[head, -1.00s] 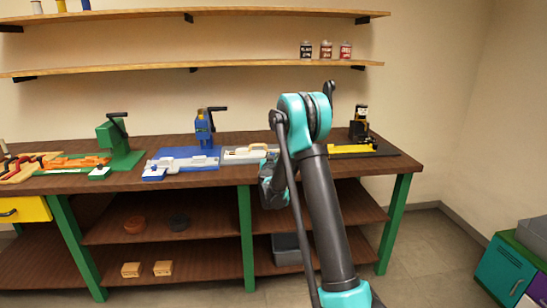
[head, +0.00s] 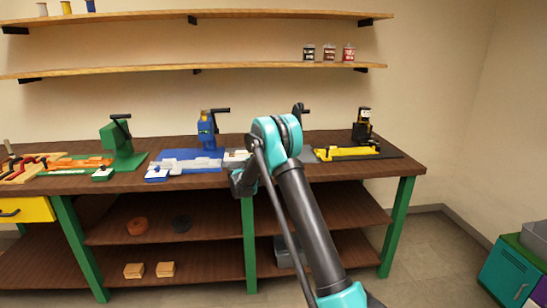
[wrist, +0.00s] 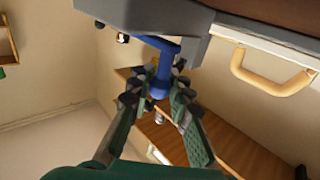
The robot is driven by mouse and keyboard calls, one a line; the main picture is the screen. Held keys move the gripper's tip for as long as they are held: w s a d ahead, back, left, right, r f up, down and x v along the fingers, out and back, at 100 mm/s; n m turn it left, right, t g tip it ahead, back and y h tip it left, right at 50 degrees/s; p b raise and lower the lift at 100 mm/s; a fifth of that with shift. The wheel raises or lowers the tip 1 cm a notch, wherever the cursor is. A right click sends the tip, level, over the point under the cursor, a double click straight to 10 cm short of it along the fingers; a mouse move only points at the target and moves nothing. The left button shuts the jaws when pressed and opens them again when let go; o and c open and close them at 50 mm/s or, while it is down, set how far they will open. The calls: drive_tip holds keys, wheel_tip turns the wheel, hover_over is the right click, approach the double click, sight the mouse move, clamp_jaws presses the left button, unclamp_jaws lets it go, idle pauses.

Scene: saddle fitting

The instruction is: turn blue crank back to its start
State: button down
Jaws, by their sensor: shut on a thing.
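In the wrist view, my gripper (wrist: 159,82) is shut on the blue knob at the end of the blue crank (wrist: 152,42). One finger lies on each side of the knob. The crank's flat arm runs from the knob up and left beneath a grey body (wrist: 150,17). In the head view, my gripper (head: 242,184) is at the bench's front edge, seen mostly from behind. The crank is hidden there by my arm.
A pale grey fixture (head: 235,155) is partly behind my arm, and its tan handle shows in the wrist view (wrist: 275,80). A blue fixture (head: 208,128) stands to the left, a yellow and black one (head: 345,153) to the right. Shelves lie under the bench (head: 410,166).

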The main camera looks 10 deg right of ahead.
drive_tip(key=shift+a, duration=0.1)
idle(0.3)
drive_tip(key=c, duration=1.4)
unclamp_jaws()
drive_tip(key=shift+o, duration=0.2)
drive_tip(key=v, duration=1.2)
